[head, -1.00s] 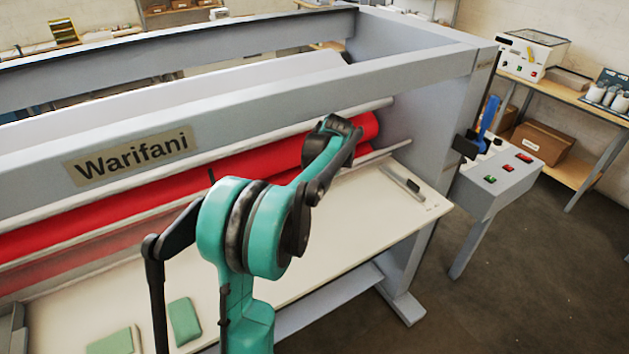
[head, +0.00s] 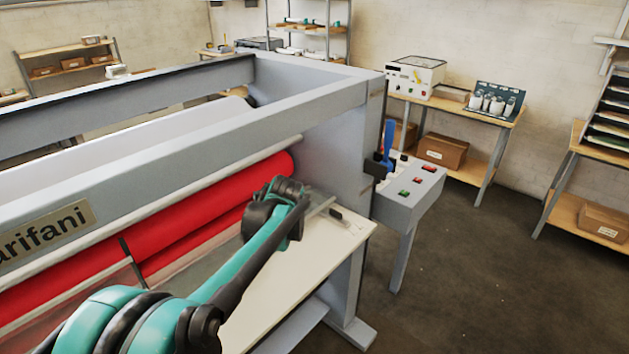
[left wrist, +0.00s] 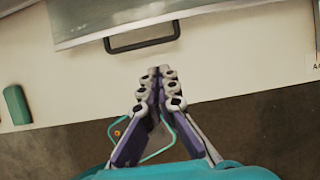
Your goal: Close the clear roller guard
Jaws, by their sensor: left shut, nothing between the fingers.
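In the left wrist view my left gripper (left wrist: 155,75) is shut and empty, with its fingertips together over the pale table. The clear roller guard (left wrist: 100,15) shows at the top as a see-through panel with a grey edge. Its black bar handle (left wrist: 142,47) lies just beyond the fingertips, with a small gap in the picture; I cannot tell the height difference. In the head view part of the guard (head: 110,285) shows in front of the red rollers (head: 190,215), partly hidden by a teal arm of mine. No gripper fingers show clearly there.
The laminator's grey frame (head: 200,140) spans the head view. A control box (head: 410,190) with buttons and a blue lever (head: 388,140) stands at its right end. A green pad (left wrist: 16,105) lies on the table (left wrist: 230,65).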

